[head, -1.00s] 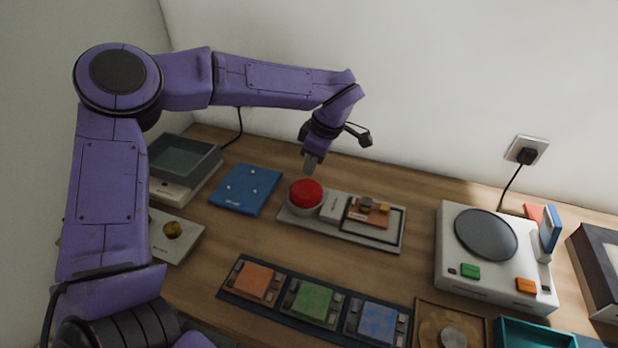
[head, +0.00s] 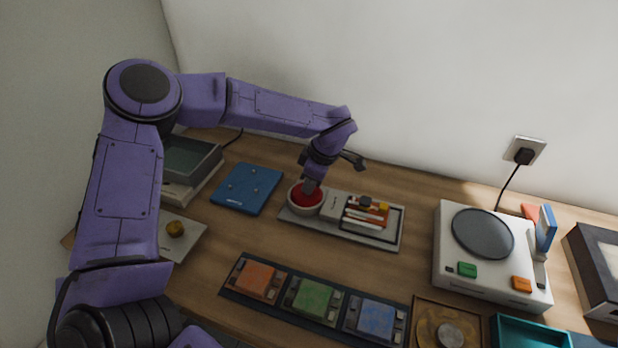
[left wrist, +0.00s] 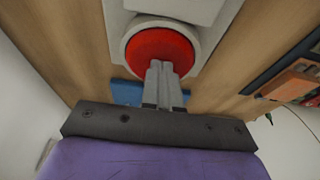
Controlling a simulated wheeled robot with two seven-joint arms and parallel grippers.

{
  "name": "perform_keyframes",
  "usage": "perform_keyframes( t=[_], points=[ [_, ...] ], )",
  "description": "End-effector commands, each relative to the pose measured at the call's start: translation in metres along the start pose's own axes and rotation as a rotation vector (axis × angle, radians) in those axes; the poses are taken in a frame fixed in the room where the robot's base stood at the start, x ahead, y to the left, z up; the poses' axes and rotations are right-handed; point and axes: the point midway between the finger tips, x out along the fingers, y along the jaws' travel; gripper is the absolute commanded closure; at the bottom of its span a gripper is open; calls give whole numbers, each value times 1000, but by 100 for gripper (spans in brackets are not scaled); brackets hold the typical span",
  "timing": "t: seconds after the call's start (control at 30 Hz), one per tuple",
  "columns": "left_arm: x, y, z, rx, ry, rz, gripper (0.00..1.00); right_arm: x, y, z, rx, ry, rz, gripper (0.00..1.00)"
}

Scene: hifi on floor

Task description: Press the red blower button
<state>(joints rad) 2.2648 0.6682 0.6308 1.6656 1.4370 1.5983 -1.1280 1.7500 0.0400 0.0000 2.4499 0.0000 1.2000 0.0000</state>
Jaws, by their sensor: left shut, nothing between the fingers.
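The red blower button (head: 303,196) is a round red cap in a pale ring at the left end of a grey board (head: 328,228). In the left wrist view the red button (left wrist: 158,48) shows at the top middle. My left gripper (head: 310,187) points down onto the button with its fingers shut and empty. In the left wrist view the fingertips of my left gripper (left wrist: 161,66) overlap the red cap and appear to touch it. The cap looks low in its ring. My right gripper is not in view.
A blue plate (head: 247,188) lies left of the board. Three coloured modules sit on a dark strip (head: 283,311) in front. A white device with a round disc (head: 457,282) stands to the right. Bare wood lies between board and strip.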

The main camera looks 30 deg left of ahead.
Motion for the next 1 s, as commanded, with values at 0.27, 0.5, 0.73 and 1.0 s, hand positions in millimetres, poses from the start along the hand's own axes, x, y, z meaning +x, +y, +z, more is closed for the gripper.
perform_keyframes(
  t=[0.27, 0.5, 0.73, 1.0],
  points=[
    [0, -4, -1, 4, 4, -14, 100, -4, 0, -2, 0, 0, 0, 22],
    [-48, -3, -15, 1, 2, -6, 100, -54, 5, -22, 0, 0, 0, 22],
    [-90, -1, -11, -1, 1, 2, 100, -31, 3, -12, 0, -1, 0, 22],
    [-133, -1, -12, -1, 2, -1, 100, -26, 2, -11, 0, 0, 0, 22]
  ],
)
